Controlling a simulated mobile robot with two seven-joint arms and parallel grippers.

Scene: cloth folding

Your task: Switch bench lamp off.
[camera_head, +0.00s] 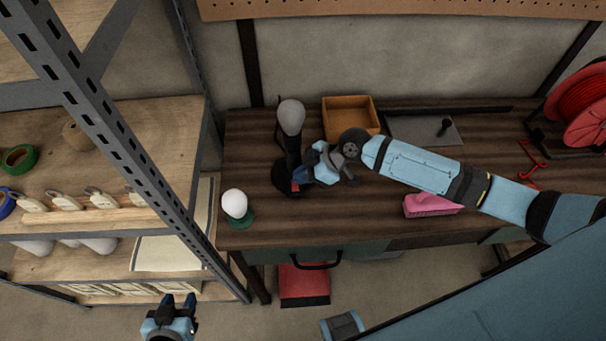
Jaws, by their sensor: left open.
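The bench lamp (291,118) stands at the left part of the dark wooden bench, with a pale grey head on a dark stem. Its round black base (283,181) is partly hidden by my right gripper (302,177). A small red part (295,187) shows on the base, beside the gripper's tips. The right arm reaches across the bench from the right. Whether the tips touch the red part, and how far they are apart, I cannot tell. My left gripper (180,301) is open and empty at the bottom left, below the shelf and away from the lamp.
A white globe on a green foot (235,204) stands at the bench's front left. A wooden box (350,105), a grey board (410,128), a pink brush (430,204) and a red reel (586,105) surround the arm. A metal shelf rack (115,150) stands left.

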